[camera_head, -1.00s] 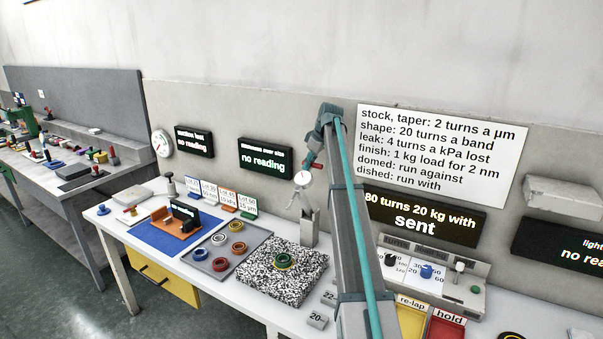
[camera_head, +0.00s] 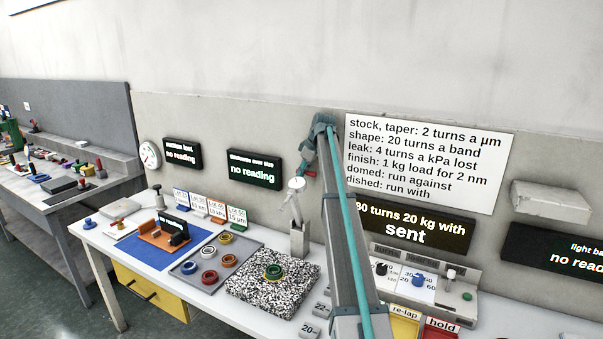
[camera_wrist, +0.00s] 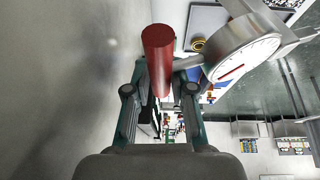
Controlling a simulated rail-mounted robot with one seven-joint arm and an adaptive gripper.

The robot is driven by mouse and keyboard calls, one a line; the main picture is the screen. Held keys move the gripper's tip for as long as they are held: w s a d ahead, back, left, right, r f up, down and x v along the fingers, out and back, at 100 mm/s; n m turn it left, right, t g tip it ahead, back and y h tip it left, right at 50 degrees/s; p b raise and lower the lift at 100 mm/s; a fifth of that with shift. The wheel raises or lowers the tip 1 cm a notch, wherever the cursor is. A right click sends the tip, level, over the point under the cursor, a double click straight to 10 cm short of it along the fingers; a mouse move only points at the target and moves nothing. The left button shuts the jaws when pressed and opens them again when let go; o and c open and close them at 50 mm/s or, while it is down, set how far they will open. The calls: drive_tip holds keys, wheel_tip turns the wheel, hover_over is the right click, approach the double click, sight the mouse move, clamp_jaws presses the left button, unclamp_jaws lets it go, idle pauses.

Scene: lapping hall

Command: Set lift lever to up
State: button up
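I take the lift lever to be the short red cylindrical handle (camera_wrist: 158,60) beside the white dial gauge. In the wrist view it stands between the two fingers of my gripper (camera_wrist: 160,88). The dial gauge (camera_wrist: 243,53) is at the upper right of that view, with a red needle. In the head view the red handle (camera_head: 310,174) shows just below my gripper (camera_head: 317,160), whose fingers are too small to make out. The gauge (camera_head: 296,184) sits on its grey stand (camera_head: 299,241).
A speckled granite plate (camera_head: 248,298) with a green ring (camera_head: 273,271) lies left of the stand. A grey tray (camera_head: 190,268) of rings is further left. A control panel (camera_head: 435,298) with knobs stands right of my arm. The wall rises close behind.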

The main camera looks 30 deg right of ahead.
drive_tip(key=shift+o, duration=0.6)
drive_tip(key=shift+s+d+f, duration=0.4)
drive_tip(key=shift+s+f, duration=0.15)
drive_tip(key=shift+f, duration=0.1)
drive_tip(key=shift+r, duration=0.55)
drive_tip(key=v, duration=0.7)
drive_tip(key=shift+s+d+r, duration=0.1)
drive_tip(key=shift+d+r, duration=0.1)
drive_tip(key=shift+d, duration=0.1)
drive_tip(key=r, duration=0.4)
drive_tip(key=shift+s+a+r, duration=0.1)
drive_tip(key=shift+s+a, duration=0.15)
